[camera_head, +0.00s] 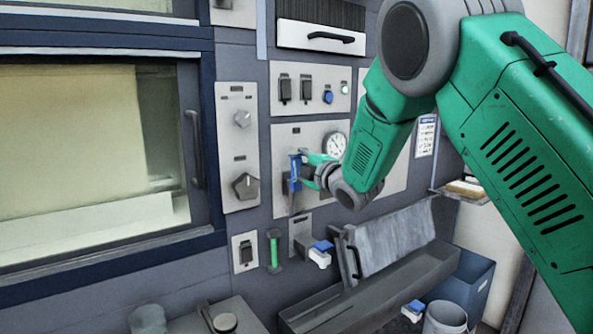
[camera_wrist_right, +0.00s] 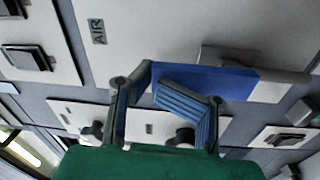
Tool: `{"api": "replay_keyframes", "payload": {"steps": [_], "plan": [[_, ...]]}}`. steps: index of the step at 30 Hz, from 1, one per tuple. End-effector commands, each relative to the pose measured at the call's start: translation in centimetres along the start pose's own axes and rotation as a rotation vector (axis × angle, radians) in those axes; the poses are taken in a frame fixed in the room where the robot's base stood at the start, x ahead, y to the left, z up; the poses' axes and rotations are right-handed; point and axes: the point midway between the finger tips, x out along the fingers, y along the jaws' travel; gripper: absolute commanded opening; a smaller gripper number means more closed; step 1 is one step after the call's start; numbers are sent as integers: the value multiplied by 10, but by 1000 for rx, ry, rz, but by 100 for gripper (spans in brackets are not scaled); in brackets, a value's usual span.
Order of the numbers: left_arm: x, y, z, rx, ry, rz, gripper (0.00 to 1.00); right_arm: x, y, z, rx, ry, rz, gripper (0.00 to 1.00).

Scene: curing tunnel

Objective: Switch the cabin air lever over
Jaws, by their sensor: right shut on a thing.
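The cabin air lever (camera_head: 295,172) has a blue handle and stands roughly upright on a light grey panel, below and left of a round gauge. In the right wrist view the blue handle (camera_wrist_right: 225,80) lies across the front of the fingers, near a plate marked AIR. My right gripper (camera_head: 306,174) reaches it from the right and is shut on the handle. In the wrist view the gripper (camera_wrist_right: 156,78) has its fingertips at one end of the blue part. The lever's pivot is partly hidden. My left gripper is not in view.
A gauge (camera_head: 335,144) sits just above my right wrist. Knobs (camera_head: 245,186) and a window door handle (camera_head: 194,148) are to the left. A green handle (camera_head: 273,250), a blue-and-white piece (camera_head: 321,253) and a tilted grey flap over a trough (camera_head: 395,240) are below.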

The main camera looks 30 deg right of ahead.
Motion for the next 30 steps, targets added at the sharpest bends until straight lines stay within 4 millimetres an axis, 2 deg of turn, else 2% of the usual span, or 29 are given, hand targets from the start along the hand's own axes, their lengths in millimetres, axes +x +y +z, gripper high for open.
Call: {"api": "replay_keyframes", "payload": {"steps": [1,12,28,29,30], "plan": [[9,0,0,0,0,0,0,-10,-45,5,-22,-22,-87,0],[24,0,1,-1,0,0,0,-9,-44,-1,-160,-15,-88,0],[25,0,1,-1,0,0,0,-10,-43,-1,-181,-15,-88,0],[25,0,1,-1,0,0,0,-10,-43,-1,-181,-15,-89,22],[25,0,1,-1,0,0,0,-10,-43,-1,-181,-16,-89,36]]}}
